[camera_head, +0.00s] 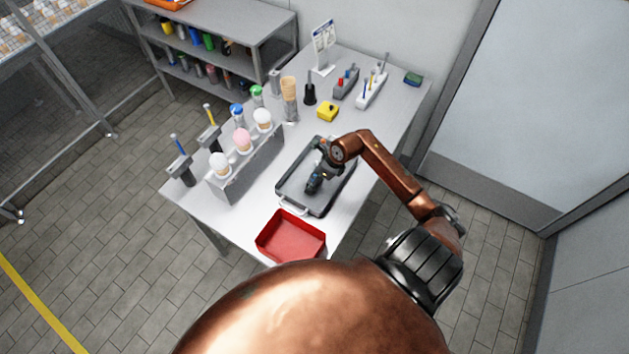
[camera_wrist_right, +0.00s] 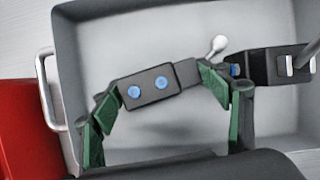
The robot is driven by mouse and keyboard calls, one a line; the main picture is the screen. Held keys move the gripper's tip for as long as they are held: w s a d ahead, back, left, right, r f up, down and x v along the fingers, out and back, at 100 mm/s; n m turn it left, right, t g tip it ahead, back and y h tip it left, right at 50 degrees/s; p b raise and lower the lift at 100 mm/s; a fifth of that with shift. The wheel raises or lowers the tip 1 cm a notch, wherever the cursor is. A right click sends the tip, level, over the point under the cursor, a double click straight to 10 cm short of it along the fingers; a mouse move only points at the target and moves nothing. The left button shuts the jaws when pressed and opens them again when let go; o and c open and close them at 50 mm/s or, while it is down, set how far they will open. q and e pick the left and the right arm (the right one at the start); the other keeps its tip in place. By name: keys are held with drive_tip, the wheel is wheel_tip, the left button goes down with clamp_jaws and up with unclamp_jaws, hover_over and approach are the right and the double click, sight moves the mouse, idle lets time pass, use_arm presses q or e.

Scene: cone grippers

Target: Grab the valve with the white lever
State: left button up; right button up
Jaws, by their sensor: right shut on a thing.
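A dark valve block with two blue ports (camera_wrist_right: 150,90) lies in the grey tray (camera_wrist_right: 85,30) in the right wrist view. A white ball-tipped lever (camera_wrist_right: 217,45) stands by its right end; its foot is hidden behind a finger. My right gripper (camera_wrist_right: 160,98) has its green-padded fingers at both ends of this block and is shut on it. In the head view my right gripper (camera_head: 315,183) is low over the tray (camera_head: 287,193), and the valve is too small to make out. A second dark piece with silvery ports (camera_wrist_right: 285,65) lies just right of the right finger. My left gripper is out of view.
A red bin (camera_head: 290,237) stands at the table's near edge, beside the tray's handle. A grey cone rack (camera_head: 247,165) with ice cream cones is left of the tray.

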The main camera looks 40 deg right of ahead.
drive_tip(key=shift+s+f, duration=0.15)
drive_tip(key=shift+f, duration=0.15)
drive_tip(key=shift+c, duration=0.6)
